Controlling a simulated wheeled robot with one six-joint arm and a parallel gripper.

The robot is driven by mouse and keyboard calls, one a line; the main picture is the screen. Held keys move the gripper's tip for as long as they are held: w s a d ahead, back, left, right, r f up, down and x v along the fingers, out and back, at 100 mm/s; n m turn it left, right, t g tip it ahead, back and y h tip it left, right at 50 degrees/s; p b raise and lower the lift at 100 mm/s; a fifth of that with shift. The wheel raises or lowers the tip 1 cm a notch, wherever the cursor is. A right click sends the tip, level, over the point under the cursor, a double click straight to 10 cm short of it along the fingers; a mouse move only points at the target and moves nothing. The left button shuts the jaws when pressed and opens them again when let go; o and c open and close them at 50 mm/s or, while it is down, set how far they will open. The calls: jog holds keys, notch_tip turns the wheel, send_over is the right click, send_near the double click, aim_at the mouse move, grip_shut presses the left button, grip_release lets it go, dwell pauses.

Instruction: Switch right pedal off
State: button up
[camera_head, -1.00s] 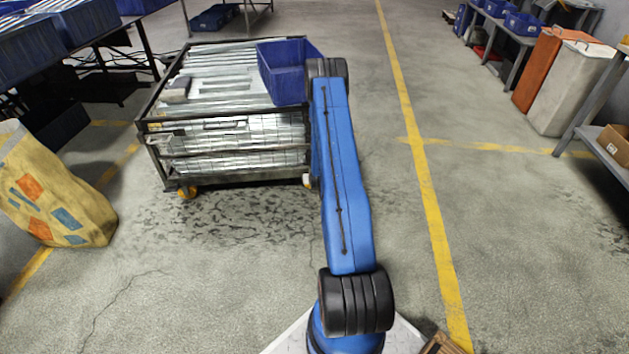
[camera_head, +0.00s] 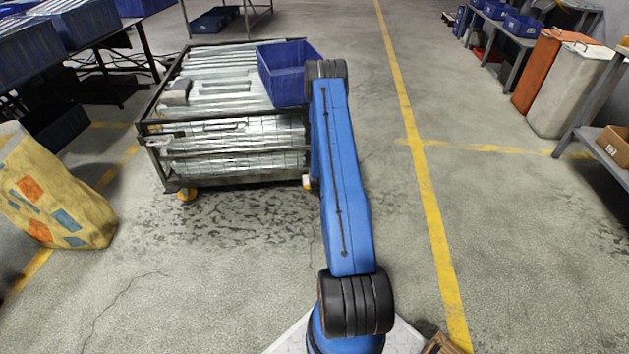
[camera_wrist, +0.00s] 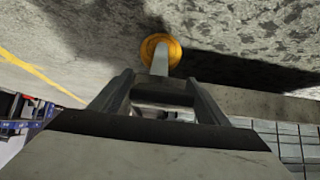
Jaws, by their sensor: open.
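A wheeled metal cart (camera_head: 240,182) stands ahead with a yellow caster (camera_head: 187,194) at its front left corner. Its front right caster (camera_head: 308,182) is mostly hidden behind my blue arm. In the wrist view a yellow caster wheel (camera_wrist: 173,48) with a narrow grey part (camera_wrist: 160,62) in front of it lies just beyond my gripper (camera_wrist: 160,82). My gripper is open, its two fingers apart and pointing toward the wheel. I cannot tell whether the grey part is the pedal or the caster's fork, nor whether a finger touches it. The head view hides my gripper behind the arm.
The cart carries galvanized metal pieces and a blue bin (camera_head: 285,85). A patterned yellow sack (camera_head: 60,200) stands at the left. An orange bin (camera_head: 540,75) and a pale bin (camera_head: 570,95) stand at the right. The floor right of my arm is clear.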

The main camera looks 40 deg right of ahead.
jog(key=v, duration=1.7)
jog(key=shift+r, duration=0.2)
